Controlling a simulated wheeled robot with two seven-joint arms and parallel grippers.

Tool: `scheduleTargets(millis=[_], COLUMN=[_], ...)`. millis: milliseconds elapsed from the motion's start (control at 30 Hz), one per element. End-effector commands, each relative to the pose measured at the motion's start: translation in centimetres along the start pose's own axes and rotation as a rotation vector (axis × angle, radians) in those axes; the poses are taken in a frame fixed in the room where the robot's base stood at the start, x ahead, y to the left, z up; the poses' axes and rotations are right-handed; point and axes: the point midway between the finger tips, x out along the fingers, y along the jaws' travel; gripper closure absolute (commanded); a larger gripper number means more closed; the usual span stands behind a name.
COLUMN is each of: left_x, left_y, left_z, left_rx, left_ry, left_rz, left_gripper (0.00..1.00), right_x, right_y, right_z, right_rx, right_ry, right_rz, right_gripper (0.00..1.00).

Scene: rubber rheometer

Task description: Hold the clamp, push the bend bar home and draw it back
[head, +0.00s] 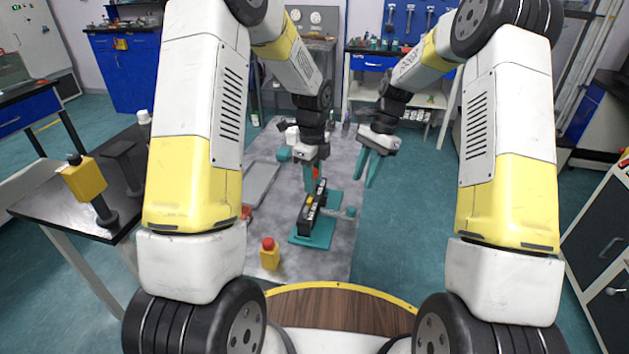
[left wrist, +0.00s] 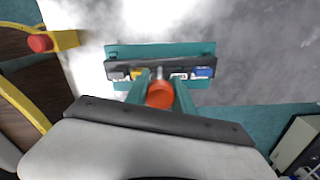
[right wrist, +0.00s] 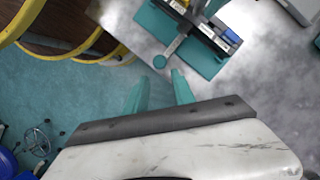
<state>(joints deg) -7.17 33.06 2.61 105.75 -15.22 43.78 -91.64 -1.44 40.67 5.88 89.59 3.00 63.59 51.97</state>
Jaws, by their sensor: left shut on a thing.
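The bending fixture has a teal base plate (head: 312,239) and a long black body (head: 305,222) with coloured blocks, on the grey table. My left gripper (head: 311,186) is shut on the orange-red clamp handle (head: 316,173), which also shows between its fingers in the left wrist view (left wrist: 160,95). The bend bar, a grey-teal bar with a round end (head: 350,212), sticks out from the fixture's right side. In the right wrist view its round end (right wrist: 160,62) lies just beyond my right gripper (right wrist: 156,75). That gripper is open and empty, above and apart from the bar.
A yellow box with a red button (head: 269,257) stands on the table near its front edge. A grey tray (head: 262,185) lies left of the fixture. The grey table (head: 335,262) is clear in front of the fixture. Teal floor lies beyond its right edge.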

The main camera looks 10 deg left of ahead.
Motion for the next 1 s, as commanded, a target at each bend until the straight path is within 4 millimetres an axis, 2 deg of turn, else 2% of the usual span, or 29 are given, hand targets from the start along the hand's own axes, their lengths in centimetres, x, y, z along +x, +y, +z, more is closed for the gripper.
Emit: scheduleTargets(millis=[33,133,267,367,500,700,900,1000], left_x=[0.0,0.0,-0.1,-0.1,-0.1,-0.1,-0.1,-0.1], left_y=[0.0,0.0,-0.1,-0.1,-0.1,-0.1,-0.1,-0.1], left_z=[0.0,0.0,0.0,0.0,0.0,0.0,0.0,0.0], left_rx=[0.0,0.0,0.0,0.0,0.0,0.0,0.0,0.0], left_ry=[0.0,0.0,0.0,0.0,0.0,0.0,0.0,0.0], left_rz=[-0.001,-0.001,-0.002,-0.002,-0.002,-0.002,-0.002,-0.002], left_gripper=[1.0,1.0,1.0,1.0,1.0,1.0,1.0,1.0], right_x=[0.2,1.3,4.2,6.7,8.8,9.6,9.7,9.7], right_y=[0.2,1.4,4.8,7.9,11.1,14.1,16.3,16.9], right_z=[-0.1,-0.4,-0.9,-0.9,-1.1,-3.2,-6.1,-6.9], right_rx=[0.004,0.028,0.101,0.183,0.313,0.508,0.647,0.682], right_ry=[-0.007,-0.064,-0.248,-0.456,-0.738,-0.999,-1.077,-1.082], right_rz=[0.001,0.003,-0.016,-0.08,-0.265,-0.631,-0.916,-0.985], right_gripper=[0.81,1.0,1.0,1.0,1.0,1.0,1.0,1.0])
